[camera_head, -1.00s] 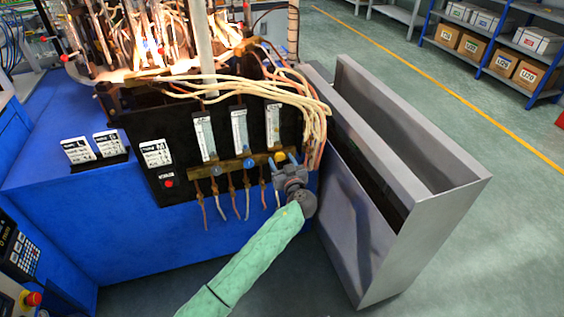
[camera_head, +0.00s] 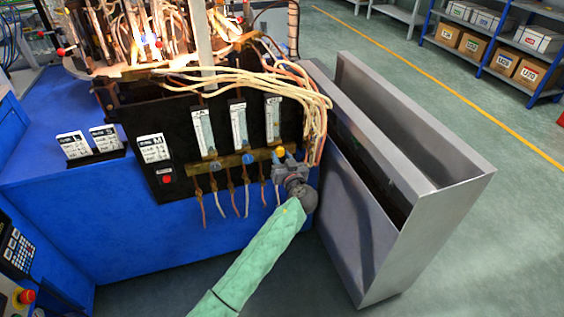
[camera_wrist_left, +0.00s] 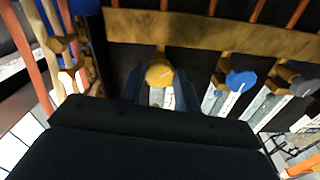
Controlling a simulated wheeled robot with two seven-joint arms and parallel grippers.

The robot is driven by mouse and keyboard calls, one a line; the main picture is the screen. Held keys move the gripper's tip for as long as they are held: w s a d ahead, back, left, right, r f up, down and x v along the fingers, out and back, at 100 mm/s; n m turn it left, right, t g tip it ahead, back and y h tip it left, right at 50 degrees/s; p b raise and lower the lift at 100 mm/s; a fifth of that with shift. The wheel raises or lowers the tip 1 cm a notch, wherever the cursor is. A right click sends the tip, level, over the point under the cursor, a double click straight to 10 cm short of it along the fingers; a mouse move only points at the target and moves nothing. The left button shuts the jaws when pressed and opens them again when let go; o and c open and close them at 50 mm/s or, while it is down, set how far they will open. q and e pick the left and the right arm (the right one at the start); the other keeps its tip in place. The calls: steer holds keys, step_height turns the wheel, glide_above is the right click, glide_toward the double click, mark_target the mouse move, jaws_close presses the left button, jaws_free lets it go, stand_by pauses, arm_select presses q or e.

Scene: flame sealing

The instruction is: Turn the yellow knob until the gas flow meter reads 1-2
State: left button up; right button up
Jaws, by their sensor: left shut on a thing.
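The yellow knob (camera_head: 280,152) sits on the brass bar at the foot of the rightmost gas flow meter (camera_head: 273,119) on the black panel. It also shows in the left wrist view (camera_wrist_left: 159,73), between my two fingers. My left gripper (camera_head: 283,160) is shut on the yellow knob, its arm in a green sleeve reaching up from below. The flow meter is a pale upright tube; its reading is too small to make out. My right gripper is not in view.
A blue knob (camera_head: 248,158) sits just left of the yellow one, with a grey knob (camera_head: 215,165) further left. Pale hoses (camera_head: 290,90) loop close above and right. A grey metal bin (camera_head: 440,215) stands right of the panel. Thin tubes hang below the bar.

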arm_select(q)
steer(key=m+b, duration=0.1)
steer(key=m, duration=0.1)
steer(key=shift+m+b, duration=0.3)
steer(key=shift+m, duration=0.4)
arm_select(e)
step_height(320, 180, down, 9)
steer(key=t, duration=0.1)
arm_select(q)
steer(key=shift+m, duration=0.4)
steer(key=shift+r+m, duration=0.1)
steer(key=shift+m, duration=0.8)
steer(key=m+p, duration=0.3)
steer(key=m, duration=0.4)
steer(key=shift+m+p, duration=0.3)
steer(key=shift+m, duration=0.3)
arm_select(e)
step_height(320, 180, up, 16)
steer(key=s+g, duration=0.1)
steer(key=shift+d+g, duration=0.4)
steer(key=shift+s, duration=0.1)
arm_select(q)
steer(key=o, duration=1)
